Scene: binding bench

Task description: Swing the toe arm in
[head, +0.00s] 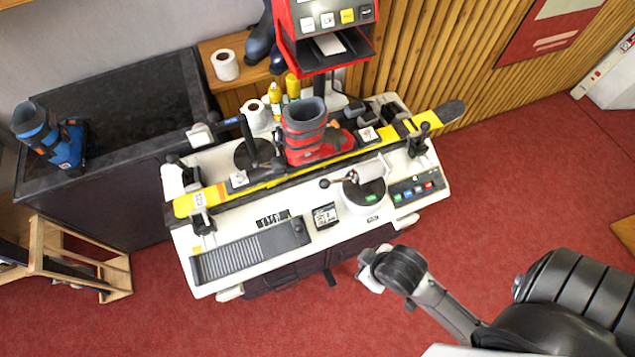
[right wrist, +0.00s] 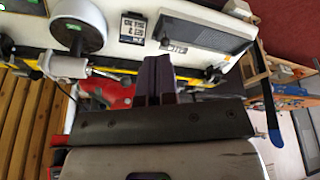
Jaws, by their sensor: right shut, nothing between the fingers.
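On the white binding bench (head: 345,245), a round post (head: 364,196) with a green label carries a swing arm with a white cylinder (head: 376,168) and a dark ball-knob lever (head: 325,183). I take this to be the toe arm. It lies on the near side of the yellow ski (head: 265,187), close to the red boot's toe. The post (right wrist: 80,28) and cylinder (right wrist: 66,66) also show in the right wrist view. My right gripper (head: 368,272) is in front of the bench's near edge, apart from the arm. Its fingers (right wrist: 158,80) are shut and empty. My left gripper is out of view.
The red boot (head: 304,135) stands on the ski, which is clamped along the bench. A second lever on a black disc (head: 253,153) is left of the boot. A button panel (head: 416,187) is at the right. Red floor (head: 500,190) is open to the right.

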